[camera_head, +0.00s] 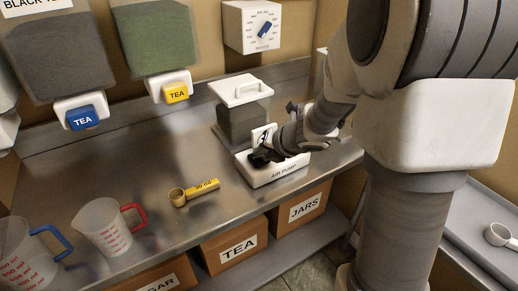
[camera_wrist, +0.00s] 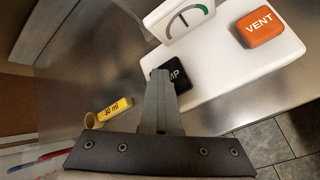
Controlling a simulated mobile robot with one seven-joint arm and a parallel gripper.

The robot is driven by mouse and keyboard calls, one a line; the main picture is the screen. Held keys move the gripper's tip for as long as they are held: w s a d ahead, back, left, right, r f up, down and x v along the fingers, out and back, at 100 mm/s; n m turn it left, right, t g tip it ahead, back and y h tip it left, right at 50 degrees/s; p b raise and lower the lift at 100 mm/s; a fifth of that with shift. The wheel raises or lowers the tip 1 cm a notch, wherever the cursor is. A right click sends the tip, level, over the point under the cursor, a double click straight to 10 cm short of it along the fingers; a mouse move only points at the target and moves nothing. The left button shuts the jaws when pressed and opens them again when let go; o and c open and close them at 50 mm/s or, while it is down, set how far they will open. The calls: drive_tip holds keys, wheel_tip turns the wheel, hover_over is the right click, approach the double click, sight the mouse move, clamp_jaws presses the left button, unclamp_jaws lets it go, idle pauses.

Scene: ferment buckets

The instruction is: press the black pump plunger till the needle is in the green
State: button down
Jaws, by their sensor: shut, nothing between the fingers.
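The white air pump (camera_head: 284,178) stands on the metal counter, and its base (camera_wrist: 225,75) fills much of the wrist view. The black pump plunger (camera_wrist: 180,72) is on its top, partly hidden by my fingers. My gripper (camera_wrist: 160,82) is shut and empty, its fingertips over the plunger; whether they touch it is not clear. In the head view my gripper (camera_head: 259,158) points at the pump's left part. The gauge (camera_wrist: 182,20) shows a green arc on its right side. Its thin needle appears outside the green, but the dial is small and cut off.
An orange VENT button (camera_wrist: 262,27) sits on the pump, right of the plunger. A lidded container (camera_head: 243,120) stands behind the pump. A yellow 30 ml scoop (camera_head: 196,192) and measuring jugs (camera_head: 105,226) stand to the left. The counter's front edge is close.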

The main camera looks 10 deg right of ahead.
sight(261, 159)
drive_tip(key=shift+r+p, duration=1.65)
drive_tip(key=shift+r, duration=0.2)
drive_tip(key=shift+r, duration=0.1)
wheel_tip(261, 159, up, 5)
drive_tip(key=p, duration=0.4)
drive_tip(key=shift+p, duration=0.4)
drive_tip(key=shift+d, duration=0.1)
idle(1.3)
